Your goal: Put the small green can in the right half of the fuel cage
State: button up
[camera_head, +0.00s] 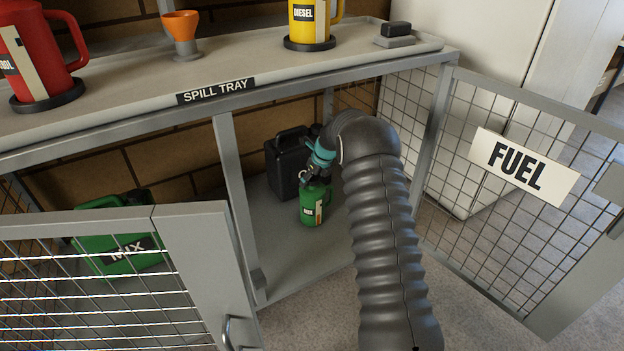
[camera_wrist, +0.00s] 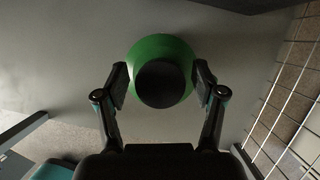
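The small green can (camera_head: 312,206) is in the right half of the fuel cage (camera_head: 222,94), upright and at or very near the cage floor. It has a pale label on its side. My gripper (camera_head: 317,172) reaches into this half from above. In the wrist view the can's green body (camera_wrist: 162,48) and round dark top lie between the two fingers of my gripper (camera_wrist: 161,82). The pads meet its edges on both sides with no clear gap, so the gripper looks shut on it. My arm hides part of the right half.
A black jerrycan (camera_head: 287,163) stands just behind the can. A green MIX can (camera_head: 118,245) is in the left half, past a centre post (camera_head: 230,180). The FUEL door (camera_head: 522,175) and left door (camera_head: 200,265) stand open. The spill tray (camera_head: 130,95) is above.

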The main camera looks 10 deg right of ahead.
jog(key=p+v, duration=0.1)
jog(key=v, duration=0.6)
jog(key=shift+r, duration=0.4)
